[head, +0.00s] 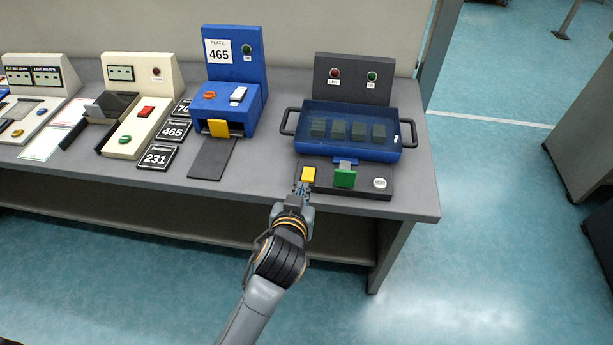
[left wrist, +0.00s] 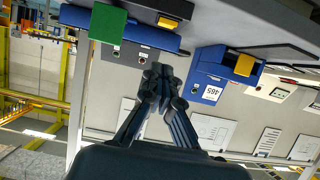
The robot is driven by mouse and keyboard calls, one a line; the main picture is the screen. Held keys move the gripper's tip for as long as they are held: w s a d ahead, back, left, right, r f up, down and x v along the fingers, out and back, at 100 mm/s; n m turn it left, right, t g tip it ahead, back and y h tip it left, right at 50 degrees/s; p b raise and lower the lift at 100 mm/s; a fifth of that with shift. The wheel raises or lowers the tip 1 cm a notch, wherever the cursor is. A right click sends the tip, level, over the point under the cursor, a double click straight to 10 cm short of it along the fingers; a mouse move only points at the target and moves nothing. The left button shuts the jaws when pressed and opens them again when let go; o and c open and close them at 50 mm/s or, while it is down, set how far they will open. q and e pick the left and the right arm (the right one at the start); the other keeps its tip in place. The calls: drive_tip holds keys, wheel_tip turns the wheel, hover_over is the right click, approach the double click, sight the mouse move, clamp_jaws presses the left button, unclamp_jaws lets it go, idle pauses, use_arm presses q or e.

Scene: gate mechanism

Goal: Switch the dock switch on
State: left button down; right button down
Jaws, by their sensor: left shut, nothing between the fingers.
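The dark dock unit (head: 353,72) stands at the right end of the bench, with a blue tray (head: 398,153) on it. A yellow block (head: 308,174) and a green block (head: 344,178) are at its front. They also show in the left wrist view, yellow (left wrist: 168,22) and green (left wrist: 107,22). I cannot tell which part is labelled as the dock switch. My left gripper (head: 301,189) is shut and empty, just in front of the yellow block; contact is unclear. Its fingers also show in the left wrist view (left wrist: 156,76). My right gripper is not in view.
A round white button (head: 380,183) is at the dock's front right. A blue plate machine (head: 234,89) stands to the left, with black number plates (head: 173,131) beside it. Cream consoles (head: 142,128) are further left. Floor is open right of the bench.

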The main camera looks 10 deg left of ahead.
use_arm(q)
drive_tip(key=shift+a+r, duration=0.1)
drive_tip(key=shift+r, duration=0.75)
drive_tip(key=shift+w, duration=0.1)
drive_tip(key=p, duration=0.1)
hover_over(306, 179)
drive_tip(key=f, duration=0.3)
drive_tip(key=shift+s+f, duration=0.4)
drive_tip(key=f, duration=0.3)
drive_tip(key=shift+s, duration=0.4)
drive_tip(key=shift+s+f, duration=0.15)
drive_tip(key=shift+f, duration=0.35)
